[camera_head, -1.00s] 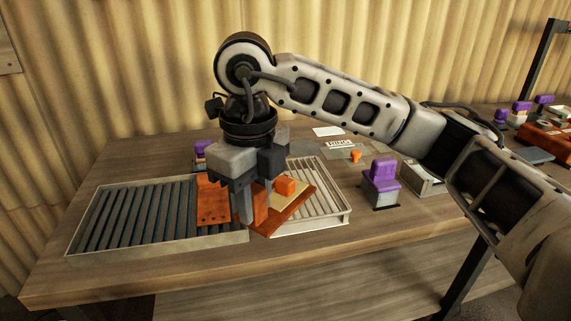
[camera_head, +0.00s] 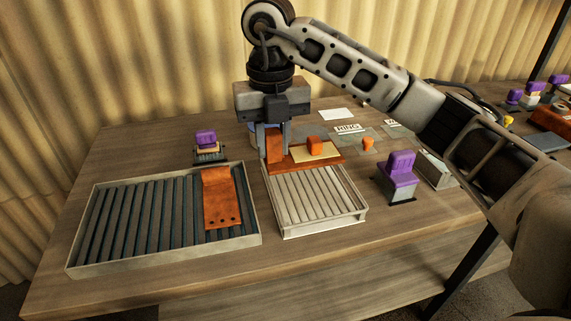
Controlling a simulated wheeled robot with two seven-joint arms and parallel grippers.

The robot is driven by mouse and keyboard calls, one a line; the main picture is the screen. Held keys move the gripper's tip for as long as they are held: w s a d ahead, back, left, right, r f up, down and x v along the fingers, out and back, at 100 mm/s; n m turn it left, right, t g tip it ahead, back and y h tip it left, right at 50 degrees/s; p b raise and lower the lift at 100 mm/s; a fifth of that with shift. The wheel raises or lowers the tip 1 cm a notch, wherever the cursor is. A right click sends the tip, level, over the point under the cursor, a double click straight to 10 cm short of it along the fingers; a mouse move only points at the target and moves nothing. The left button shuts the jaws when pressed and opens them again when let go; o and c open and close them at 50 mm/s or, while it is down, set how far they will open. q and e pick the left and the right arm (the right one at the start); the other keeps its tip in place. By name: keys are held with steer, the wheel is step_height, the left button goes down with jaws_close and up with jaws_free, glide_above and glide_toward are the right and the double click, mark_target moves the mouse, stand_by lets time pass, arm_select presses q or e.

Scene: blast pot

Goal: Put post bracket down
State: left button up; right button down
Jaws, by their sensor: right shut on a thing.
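My right gripper (camera_head: 276,146) points down and is shut on the upright plate of a rust-orange bracket (camera_head: 328,165). The bracket's flat base extends right, with a cream pad (camera_head: 295,153) and an orange block (camera_head: 314,144) on it. The bracket appears over the back end of the pale slatted tray (camera_head: 320,228); I cannot tell whether it touches the tray. A second rust-coloured plate with holes (camera_head: 222,200) lies flat in the dark slatted tray (camera_head: 135,215). My left gripper is not in view.
A purple-topped fixture (camera_head: 206,140) stands behind the dark tray, and another purple one (camera_head: 398,175) is right of the pale tray. A small orange piece (camera_head: 368,144) and a labelled mat (camera_head: 350,131) are at the back. Bare wood lies along the front.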

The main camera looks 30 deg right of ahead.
steer(key=d+f, duration=0.1)
steer(key=w+f, duration=0.1)
steer(key=d+f, duration=0.1)
steer(key=f, duration=0.1)
steer(key=shift+w+d, duration=0.3)
steer(key=shift+w, duration=0.1)
steer(key=shift+w+d+f, duration=0.2)
steer(key=shift+d+f, duration=0.05)
steer(key=shift+f, duration=0.1)
steer(key=f, duration=0.1)
steer(key=f+p, duration=0.1)
steer(key=f, duration=0.1)
steer(key=shift+w+d, duration=0.15)
steer(key=shift+d, duration=0.15)
steer(key=shift+f, duration=0.4)
steer(key=shift+f, duration=0.1)
steer(key=c, duration=1.2)
jaws_free()
steer(key=shift+f, duration=0.1)
steer(key=shift+o, duration=0.2)
